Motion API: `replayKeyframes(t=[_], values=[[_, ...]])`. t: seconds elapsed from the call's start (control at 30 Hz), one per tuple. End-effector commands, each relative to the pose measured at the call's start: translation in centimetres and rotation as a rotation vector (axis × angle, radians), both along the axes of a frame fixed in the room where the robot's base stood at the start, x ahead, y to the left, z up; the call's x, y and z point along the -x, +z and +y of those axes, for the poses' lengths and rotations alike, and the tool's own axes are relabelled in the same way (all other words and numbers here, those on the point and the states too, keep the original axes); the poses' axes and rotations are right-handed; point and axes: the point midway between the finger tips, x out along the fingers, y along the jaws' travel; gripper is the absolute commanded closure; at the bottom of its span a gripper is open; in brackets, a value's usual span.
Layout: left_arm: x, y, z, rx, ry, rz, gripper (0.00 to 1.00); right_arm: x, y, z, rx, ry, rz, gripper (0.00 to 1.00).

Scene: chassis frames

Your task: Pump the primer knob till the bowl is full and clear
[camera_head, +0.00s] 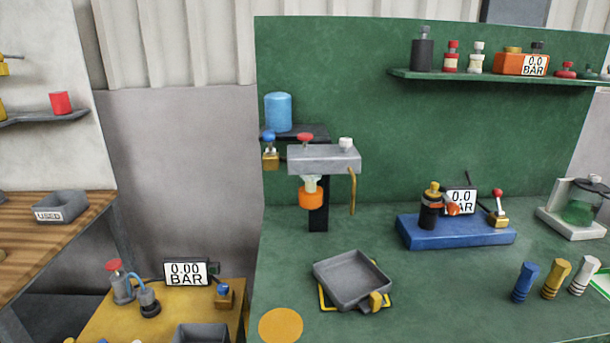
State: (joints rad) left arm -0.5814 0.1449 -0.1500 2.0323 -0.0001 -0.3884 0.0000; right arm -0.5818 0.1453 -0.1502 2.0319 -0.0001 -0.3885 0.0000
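A grey filter head (322,158) is mounted on a black post in front of the green panel. A red knob (305,137) and a white knob (345,144) stand on its top; I cannot tell for sure which is the primer knob. Under the head hangs a small bowl, with a pale clear upper part (311,184) and an orange lower part (311,200). Its fill level is too small to tell. A yellow tube (352,190) hangs from the head's right end. Neither of my grippers is in view.
A blue tank (278,112) and a blue-topped brass valve (270,158) are left of the head. A grey tray (352,282) sits below on the green bench (420,310). A blue-based rig (455,232) stands right. Blue, brass and white cylinders stand front right.

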Motion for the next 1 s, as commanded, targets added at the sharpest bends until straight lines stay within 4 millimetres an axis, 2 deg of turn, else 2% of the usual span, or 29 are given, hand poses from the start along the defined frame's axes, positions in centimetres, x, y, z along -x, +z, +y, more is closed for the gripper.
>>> replayKeyframes(t=[0.03,0.13,1.0], values=[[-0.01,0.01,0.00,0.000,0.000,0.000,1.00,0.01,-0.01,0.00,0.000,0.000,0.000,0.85],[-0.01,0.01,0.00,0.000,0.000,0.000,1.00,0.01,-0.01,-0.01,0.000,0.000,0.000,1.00],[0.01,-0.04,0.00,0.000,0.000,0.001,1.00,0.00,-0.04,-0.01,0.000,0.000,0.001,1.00]])
